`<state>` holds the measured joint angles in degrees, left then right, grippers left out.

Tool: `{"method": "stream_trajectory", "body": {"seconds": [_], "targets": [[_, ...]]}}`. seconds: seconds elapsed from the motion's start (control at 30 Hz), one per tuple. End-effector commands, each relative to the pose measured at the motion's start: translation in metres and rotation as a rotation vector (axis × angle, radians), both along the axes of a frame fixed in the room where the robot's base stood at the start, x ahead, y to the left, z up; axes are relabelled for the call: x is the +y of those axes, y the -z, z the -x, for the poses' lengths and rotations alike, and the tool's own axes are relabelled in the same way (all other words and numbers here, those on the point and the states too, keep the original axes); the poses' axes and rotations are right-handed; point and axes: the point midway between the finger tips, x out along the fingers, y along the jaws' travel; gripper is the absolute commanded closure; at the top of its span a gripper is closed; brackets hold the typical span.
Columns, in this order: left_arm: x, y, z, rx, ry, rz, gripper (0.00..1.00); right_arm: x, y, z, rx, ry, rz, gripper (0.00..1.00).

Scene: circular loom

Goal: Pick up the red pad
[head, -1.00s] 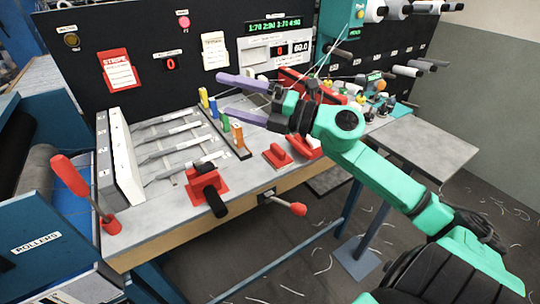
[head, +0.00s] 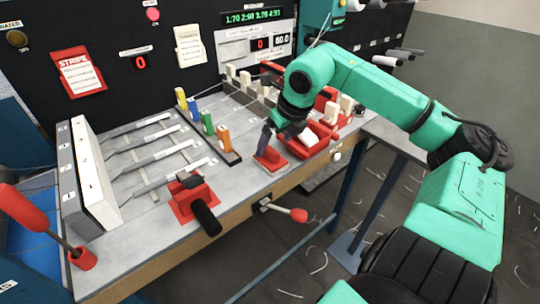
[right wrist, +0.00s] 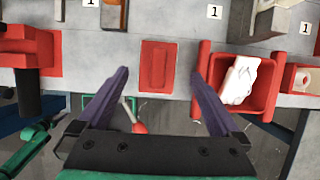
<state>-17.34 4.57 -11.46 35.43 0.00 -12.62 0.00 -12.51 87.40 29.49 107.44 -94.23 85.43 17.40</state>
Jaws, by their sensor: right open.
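The red pad (head: 271,163) lies flat near the front edge of the grey bench in the head view, partly hidden behind a purple finger. In the right wrist view the red pad (right wrist: 158,66) shows as a rectangle with a raised grip along its middle. My right gripper (right wrist: 160,76) is open and empty, pointing down. Its two purple fingers stand to the left and right of the pad, with gaps on both sides. I cannot tell its exact height above the bench. My left gripper is not in view.
A red tray (right wrist: 268,108) with a white piece in it stands close to the right finger. A red clamp with a black handle (head: 205,218) is to the left. Coloured pegs (head: 209,124) stand behind the pad. A red-knobbed lever (head: 298,214) sticks out below the bench.

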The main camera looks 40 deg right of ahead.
Motion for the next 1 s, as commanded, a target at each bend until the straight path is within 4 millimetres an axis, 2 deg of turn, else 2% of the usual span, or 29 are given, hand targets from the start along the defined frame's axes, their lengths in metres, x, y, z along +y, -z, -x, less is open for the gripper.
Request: {"method": "stream_trajectory", "body": {"seconds": [0.1, 0.23, 0.47, 0.57, 0.6, 0.7, 1.0], "targets": [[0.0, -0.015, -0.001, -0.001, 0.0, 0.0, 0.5, 0.002, 0.016, -0.008, 0.01, 0.0, 0.003, 0.0], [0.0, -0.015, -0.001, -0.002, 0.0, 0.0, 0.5, 0.002, 0.038, -0.017, 0.006, 0.0, 0.003, 0.0], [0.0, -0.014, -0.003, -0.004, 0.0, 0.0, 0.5, 0.002, 0.042, -0.019, 0.001, 0.001, 0.0, 0.0], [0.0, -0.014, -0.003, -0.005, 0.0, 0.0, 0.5, 0.002, 0.042, -0.019, 0.001, 0.0, 0.0, 0.34], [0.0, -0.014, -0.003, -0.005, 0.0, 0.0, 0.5, 0.002, 0.042, -0.019, 0.001, 0.0, 0.0, 0.5], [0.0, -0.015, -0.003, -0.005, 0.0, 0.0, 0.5, 0.002, 0.041, -0.019, 0.001, 0.0, 0.0, 0.86], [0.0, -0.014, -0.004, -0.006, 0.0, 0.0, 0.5, 0.002, 0.037, -0.019, -0.002, 0.0, 0.0, 0.87]]}}
